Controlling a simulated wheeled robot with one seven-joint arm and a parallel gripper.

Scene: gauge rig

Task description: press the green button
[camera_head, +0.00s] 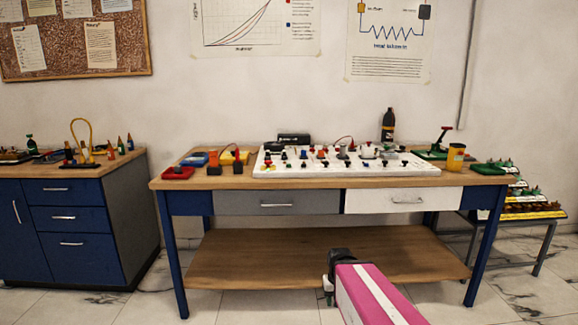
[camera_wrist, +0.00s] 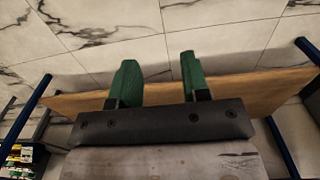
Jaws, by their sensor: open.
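A white panel (camera_head: 345,171) with several small coloured knobs or buttons lies on the wooden workbench (camera_head: 210,183). The parts on it are too small in the head view for me to tell which one is the green button. My gripper (camera_wrist: 158,78) shows in the wrist view with two green fingers spread apart and nothing between them. In the head view my arm is low in front of the bench, well below and apart from the panel, and hides the fingertips.
A yellow cup (camera_head: 456,157) and a dark bottle (camera_head: 388,124) stand at the right and back. The lower shelf (camera_head: 250,255) is bare. A blue cabinet (camera_head: 80,218) stands left.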

